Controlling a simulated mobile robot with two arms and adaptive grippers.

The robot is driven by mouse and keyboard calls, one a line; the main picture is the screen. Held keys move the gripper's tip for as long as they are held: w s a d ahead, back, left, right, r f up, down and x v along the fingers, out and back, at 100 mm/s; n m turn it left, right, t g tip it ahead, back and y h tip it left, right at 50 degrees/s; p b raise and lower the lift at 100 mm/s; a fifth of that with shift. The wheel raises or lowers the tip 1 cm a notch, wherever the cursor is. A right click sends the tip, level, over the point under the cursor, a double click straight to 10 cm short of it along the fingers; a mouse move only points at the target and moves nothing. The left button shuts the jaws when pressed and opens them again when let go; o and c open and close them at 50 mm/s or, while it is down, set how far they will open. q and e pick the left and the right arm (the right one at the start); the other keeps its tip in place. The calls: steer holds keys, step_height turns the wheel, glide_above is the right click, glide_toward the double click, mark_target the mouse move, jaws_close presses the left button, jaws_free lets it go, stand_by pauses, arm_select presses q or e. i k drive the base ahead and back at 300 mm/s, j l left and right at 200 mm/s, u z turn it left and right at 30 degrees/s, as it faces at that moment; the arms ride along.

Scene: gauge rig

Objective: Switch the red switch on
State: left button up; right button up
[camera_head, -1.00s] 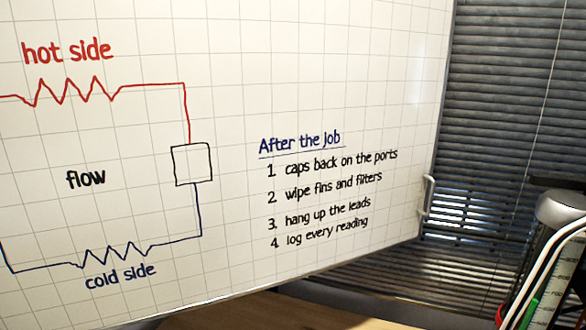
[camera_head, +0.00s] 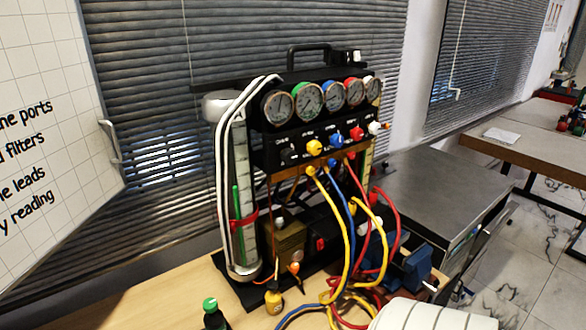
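A small red switch (camera_head: 320,243) sits on the face of a dark box low on the gauge rig, in the middle of the head view. Its on or off position is too small to tell. The rig (camera_head: 265,150) is black, with a row of round gauges and coloured knobs above the switch. Yellow, blue and red hoses (camera_head: 347,240) hang close to the right of the switch. Neither of my grippers is in view.
The rig stands on a wooden table (camera_head: 130,305). A green-capped bottle (camera_head: 213,314), a small yellow bottle (camera_head: 273,299) and a blue vise-like tool (camera_head: 415,268) are near it. A grey metal-topped unit (camera_head: 430,185) stands behind right. The table's front left looks clear.

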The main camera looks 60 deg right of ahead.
mark_target(320, 242)
steer(key=z, duration=1.9)
steer(key=k+l, duration=0.15)
steer(key=l, duration=0.25)
steer(key=k+l, duration=0.2)
steer(key=l, duration=0.2)
steer(key=u, duration=0.05)
